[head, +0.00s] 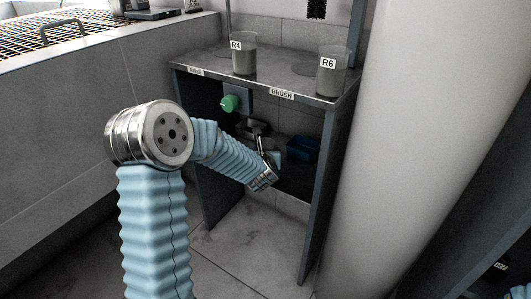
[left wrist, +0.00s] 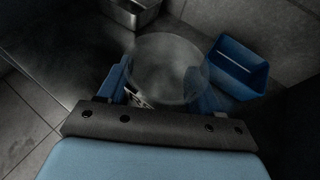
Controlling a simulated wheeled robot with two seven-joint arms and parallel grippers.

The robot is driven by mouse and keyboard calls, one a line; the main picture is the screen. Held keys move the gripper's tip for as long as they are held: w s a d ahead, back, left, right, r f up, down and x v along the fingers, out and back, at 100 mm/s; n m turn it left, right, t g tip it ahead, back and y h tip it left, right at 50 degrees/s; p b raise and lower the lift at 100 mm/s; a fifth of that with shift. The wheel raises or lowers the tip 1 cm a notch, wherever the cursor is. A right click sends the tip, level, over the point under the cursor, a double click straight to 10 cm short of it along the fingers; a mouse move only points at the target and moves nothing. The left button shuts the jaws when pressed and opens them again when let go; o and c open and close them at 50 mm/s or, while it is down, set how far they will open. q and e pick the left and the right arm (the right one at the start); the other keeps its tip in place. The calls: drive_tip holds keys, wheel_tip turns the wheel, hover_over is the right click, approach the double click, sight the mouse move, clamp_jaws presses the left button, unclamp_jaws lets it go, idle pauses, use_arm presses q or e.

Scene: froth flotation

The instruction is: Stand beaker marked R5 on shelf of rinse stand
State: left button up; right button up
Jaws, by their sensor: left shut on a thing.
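My left gripper (left wrist: 158,84) is shut on a clear glass beaker (left wrist: 166,62), with one blue finger on each side in the left wrist view. A label on the beaker shows only in part, so its marking cannot be read. In the head view my left arm reaches into the open bay of the rinse stand (head: 315,190), below its top, and the left gripper (head: 270,157) is inside. The dark shelf (left wrist: 65,60) lies under the beaker. Whether the beaker touches it I cannot tell. My right gripper is not in view.
Beakers R4 (head: 244,54) and R6 (head: 331,73) stand on the stand's top. A blue bin (left wrist: 238,66) is right of the held beaker, and a metal container (left wrist: 131,10) is behind it. A green knob (head: 230,103) and a pale column (head: 410,130) are close by.

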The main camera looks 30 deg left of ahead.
use_arm(q)
drive_tip(key=shift+f, duration=0.2)
drive_tip(key=o, duration=1.2)
drive_tip(key=shift+c, duration=0.2)
drive_tip(key=shift+r, duration=0.1)
drive_tip(key=shift+r, duration=0.25)
drive_tip(key=v, duration=1.2)
drive_tip(key=shift+f, duration=0.2)
drive_tip(key=shift+d, duration=0.1)
